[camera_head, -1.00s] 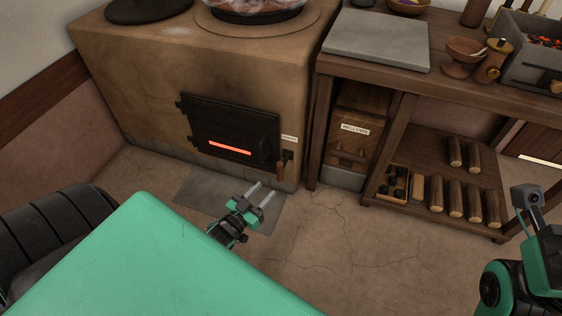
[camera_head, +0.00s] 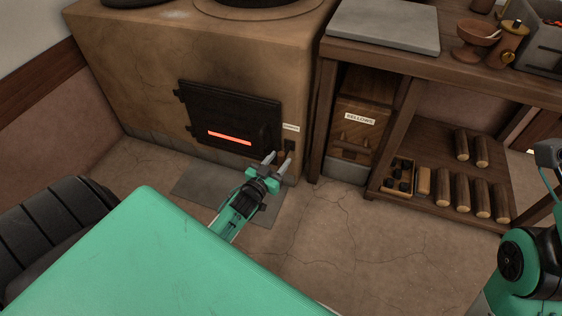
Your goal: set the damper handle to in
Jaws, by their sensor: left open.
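The damper handle (camera_head: 281,155) is a small wooden grip below a dark fitting at the lower right of the stove front (camera_head: 225,50), under a small white label (camera_head: 291,127). My left gripper (camera_head: 278,160) is open, its two fingers pointing up toward the handle. The handle shows between the fingertips, partly hidden. I cannot tell whether the fingers touch it. Only part of my right arm shows at the right edge; its gripper is not in view.
The black fire door (camera_head: 228,112) with a glowing slot is just left of the handle. A grey floor plate (camera_head: 200,190) lies below. To the right, a wooden bench (camera_head: 460,65) holds a stone slab (camera_head: 383,24), with a bellows box (camera_head: 357,125) and logs (camera_head: 461,190) underneath.

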